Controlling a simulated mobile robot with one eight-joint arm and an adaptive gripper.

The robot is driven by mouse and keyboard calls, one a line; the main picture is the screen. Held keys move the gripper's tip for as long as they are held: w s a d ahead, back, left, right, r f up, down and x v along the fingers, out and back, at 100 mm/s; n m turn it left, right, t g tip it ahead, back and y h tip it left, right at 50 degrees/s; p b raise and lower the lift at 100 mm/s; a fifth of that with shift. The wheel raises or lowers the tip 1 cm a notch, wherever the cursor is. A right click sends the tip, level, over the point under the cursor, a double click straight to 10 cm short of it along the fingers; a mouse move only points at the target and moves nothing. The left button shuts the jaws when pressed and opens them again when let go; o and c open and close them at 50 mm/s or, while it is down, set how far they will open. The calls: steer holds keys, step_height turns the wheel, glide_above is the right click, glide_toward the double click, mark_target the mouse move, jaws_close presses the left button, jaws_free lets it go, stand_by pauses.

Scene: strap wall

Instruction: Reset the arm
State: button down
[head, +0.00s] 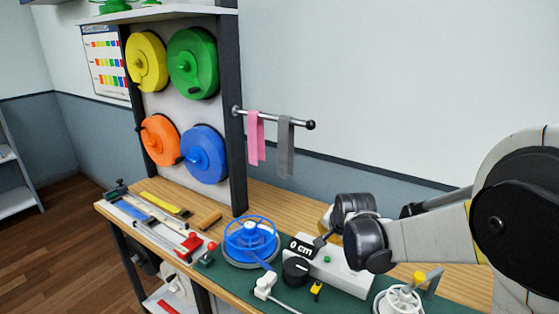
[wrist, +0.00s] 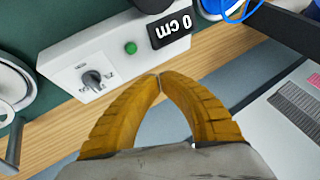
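My arm reaches in from the right in the head view, over the bench. In the wrist view, the two yellow fingers of my gripper (wrist: 160,77) meet at their tips with nothing seen between them. In the head view my gripper is mostly hidden behind my arm links. The fingers show in front of the wooden bench edge, near a white measuring machine (wrist: 98,65) with a green button (wrist: 130,47), a rotary switch and a display (wrist: 171,28) reading 0 cm. The fingers appear apart from the machine.
Yellow (head: 147,62), green (head: 193,63), orange (head: 159,140) and blue (head: 203,154) reels hang on the panel. Pink (head: 256,140) and grey (head: 285,135) straps hang from a rod. A blue spoked reel (head: 250,240) and a white reel (head: 399,302) stand on the bench. Tools lie left.

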steer(key=s+r+n, duration=0.4)
steer(key=s+r, duration=0.4)
steer(key=s, duration=0.6)
steer(key=s+n, duration=0.4)
steer(key=s, duration=1.1)
steer(key=shift+s+d, duration=0.15)
steer(key=shift+s, duration=0.2)
